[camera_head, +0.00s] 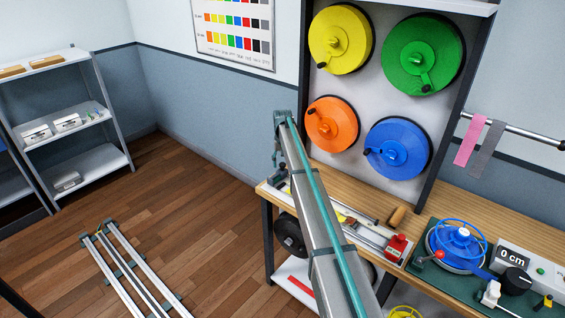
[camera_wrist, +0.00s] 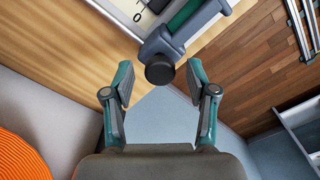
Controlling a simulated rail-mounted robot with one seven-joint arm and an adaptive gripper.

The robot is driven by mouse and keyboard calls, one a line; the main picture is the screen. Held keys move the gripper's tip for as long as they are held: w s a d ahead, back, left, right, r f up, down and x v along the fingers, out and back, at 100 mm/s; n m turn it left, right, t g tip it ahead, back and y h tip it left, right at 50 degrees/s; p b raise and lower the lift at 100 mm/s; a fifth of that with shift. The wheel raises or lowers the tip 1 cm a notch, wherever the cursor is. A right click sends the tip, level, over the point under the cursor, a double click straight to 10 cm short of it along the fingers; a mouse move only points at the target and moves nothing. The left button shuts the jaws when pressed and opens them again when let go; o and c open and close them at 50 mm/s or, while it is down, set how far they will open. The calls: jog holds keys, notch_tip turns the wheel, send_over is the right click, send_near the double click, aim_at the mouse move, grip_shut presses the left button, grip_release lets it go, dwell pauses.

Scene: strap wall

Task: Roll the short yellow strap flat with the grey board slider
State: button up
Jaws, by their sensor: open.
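My gripper (camera_wrist: 155,82) is open in the wrist view, with one finger on each side of a grey part with a round black end, which looks like the grey board slider (camera_wrist: 185,32). I cannot tell whether the fingers touch it. In the head view my gripper (camera_head: 277,158) is over the left end of the long board (camera_head: 374,236) on the bench, and my arm covers much of that board. A small yellow piece (camera_head: 342,217), perhaps the short yellow strap, shows beside my arm.
Yellow, green, orange (camera_head: 331,124) and blue (camera_head: 398,148) reels hang on the wall panel. Pink and grey straps hang on a rail. The floor at left has rails.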

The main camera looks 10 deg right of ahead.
grip_shut()
jog(key=shift+s, duration=0.1)
